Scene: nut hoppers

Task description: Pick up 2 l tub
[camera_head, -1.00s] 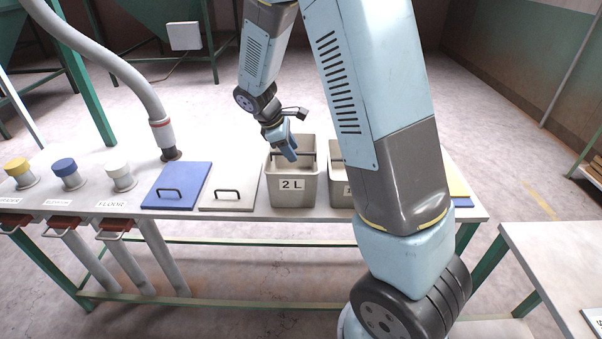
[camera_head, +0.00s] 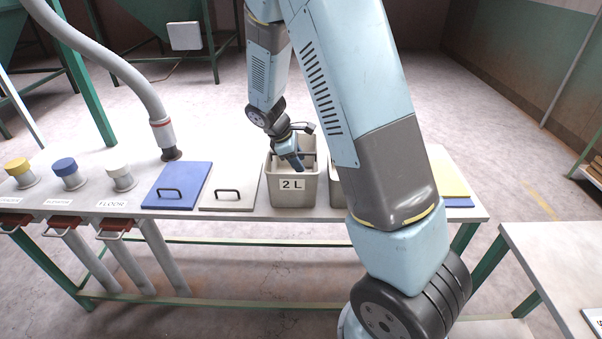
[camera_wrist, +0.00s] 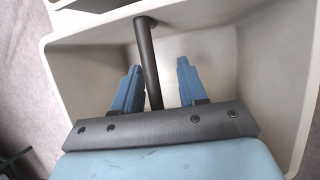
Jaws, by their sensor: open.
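The 2 l tub (camera_head: 292,190) is a grey-white open box labelled "2 L", standing upright on the table. A dark bar handle (camera_head: 309,154) crosses its opening. My gripper (camera_head: 296,166) points down into the tub's mouth. In the wrist view my gripper (camera_wrist: 157,82) is open, with its two blue fingers on either side of the dark handle (camera_wrist: 149,62). The handle is nearer the left finger, and I cannot tell whether they touch. The tub's pale inner walls (camera_wrist: 275,60) surround the fingers.
A second tub (camera_head: 337,188) stands just right, partly hidden by my arm. Left are a grey lid (camera_head: 229,200) and a blue lid (camera_head: 178,197). A yellow board (camera_head: 450,178) lies at the right end. A hose (camera_head: 150,105) hangs at the left.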

